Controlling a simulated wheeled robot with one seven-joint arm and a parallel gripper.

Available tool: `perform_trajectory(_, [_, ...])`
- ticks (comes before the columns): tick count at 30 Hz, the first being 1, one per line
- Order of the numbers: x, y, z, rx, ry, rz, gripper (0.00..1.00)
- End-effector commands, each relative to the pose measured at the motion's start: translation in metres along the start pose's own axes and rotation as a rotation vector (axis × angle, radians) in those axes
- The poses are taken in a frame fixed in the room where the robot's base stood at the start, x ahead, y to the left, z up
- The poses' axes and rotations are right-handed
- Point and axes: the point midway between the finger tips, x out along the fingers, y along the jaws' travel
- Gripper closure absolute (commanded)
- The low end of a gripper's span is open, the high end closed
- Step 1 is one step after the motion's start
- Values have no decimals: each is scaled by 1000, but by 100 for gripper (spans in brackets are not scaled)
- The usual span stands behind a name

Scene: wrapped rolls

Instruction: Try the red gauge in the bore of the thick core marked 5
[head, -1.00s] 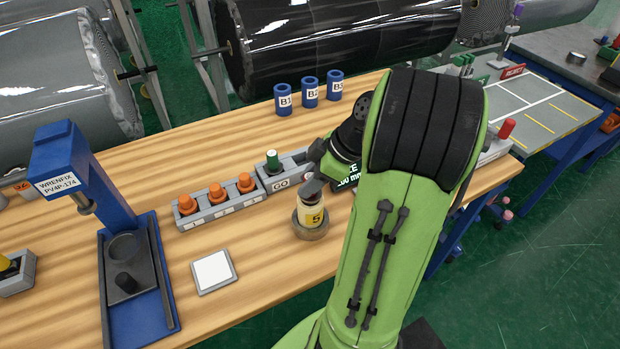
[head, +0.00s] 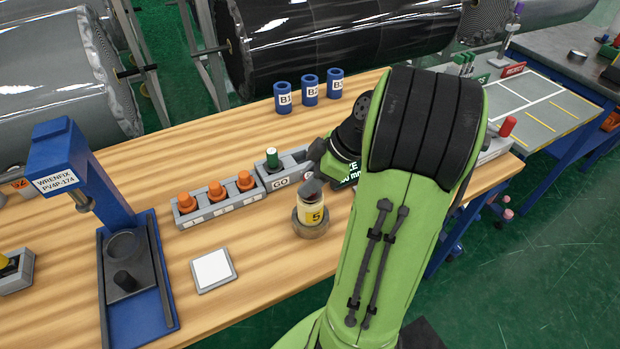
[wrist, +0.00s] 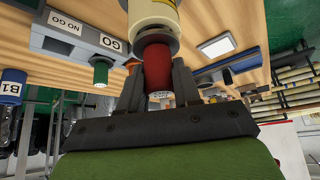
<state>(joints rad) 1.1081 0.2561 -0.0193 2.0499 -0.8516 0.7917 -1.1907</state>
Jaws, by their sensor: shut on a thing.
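The thick core marked 5 (head: 312,213) stands upright in a round brown holder (head: 311,230) on the bench. Its pale body also shows in the wrist view (wrist: 152,12), with a grey end. My gripper (wrist: 158,88) is shut on the red gauge (wrist: 157,66), one finger on each side. The gauge is lined up with the core and its far end meets the core's grey end. How far it sits inside the bore is hidden.
A grey GO / NO GO stand (wrist: 85,38) holds a green gauge (head: 272,160). A numbered rack (head: 222,208) holds orange plugs. Blue cores (head: 310,90) stand behind. A white pad (head: 212,270) and a blue press (head: 115,220) are at left. Bare wood lies between.

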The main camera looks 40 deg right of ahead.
Motion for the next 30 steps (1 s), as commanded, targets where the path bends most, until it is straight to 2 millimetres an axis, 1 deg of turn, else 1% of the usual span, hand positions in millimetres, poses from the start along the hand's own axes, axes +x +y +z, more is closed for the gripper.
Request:
perform_trajectory(9, [-2,0,-1,-1,0,1,100])
perform_trajectory(30, [-29,0,-19,-2,0,1,100])
